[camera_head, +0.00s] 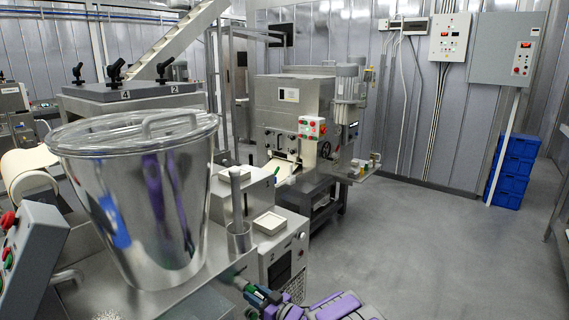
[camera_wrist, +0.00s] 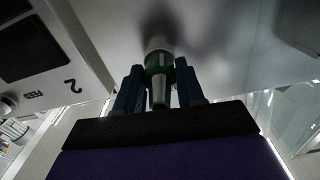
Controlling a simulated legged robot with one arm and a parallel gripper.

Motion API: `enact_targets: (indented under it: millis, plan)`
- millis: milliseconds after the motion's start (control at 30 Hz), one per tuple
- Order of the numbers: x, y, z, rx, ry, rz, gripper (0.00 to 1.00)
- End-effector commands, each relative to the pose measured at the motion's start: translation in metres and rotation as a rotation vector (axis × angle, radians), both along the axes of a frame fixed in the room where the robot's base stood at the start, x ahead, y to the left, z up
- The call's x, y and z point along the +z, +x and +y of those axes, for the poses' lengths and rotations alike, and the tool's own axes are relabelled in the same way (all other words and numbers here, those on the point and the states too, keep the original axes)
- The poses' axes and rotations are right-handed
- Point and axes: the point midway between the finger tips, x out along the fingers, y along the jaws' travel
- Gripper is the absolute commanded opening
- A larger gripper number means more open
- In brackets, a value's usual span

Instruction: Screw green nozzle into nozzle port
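The green nozzle (camera_wrist: 158,66), a green band with a metal tip, stands between the two blue fingers of my gripper (camera_wrist: 160,88) in the wrist view. The fingers look closed on its sides. A pale round piece, which looks like the nozzle port (camera_wrist: 157,43), sits right above the green band, under a grey machine surface. The nozzle looks lined up with it and touching, but how far it is threaded cannot be told. In the head view my gripper (camera_head: 262,295) is at the bottom, beside the machine's edge, with a bit of green at its tip.
A large steel pot with a clear lid (camera_head: 140,205) stands left of my gripper and hides part of the machine. A control box marked 2 (camera_wrist: 40,45) is close on the left in the wrist view. Open floor (camera_head: 430,250) lies to the right.

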Motion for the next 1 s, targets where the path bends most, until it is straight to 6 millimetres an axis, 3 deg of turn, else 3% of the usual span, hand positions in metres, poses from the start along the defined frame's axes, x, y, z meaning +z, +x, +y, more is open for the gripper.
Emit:
enact_targets:
  millis: [400,1000]
  plan:
    - [0.0001,-0.0001,0.0001,0.000,0.001,0.002,0.00]
    - [0.0050,0.0000,0.0002,-0.002,0.210,0.268,0.00]
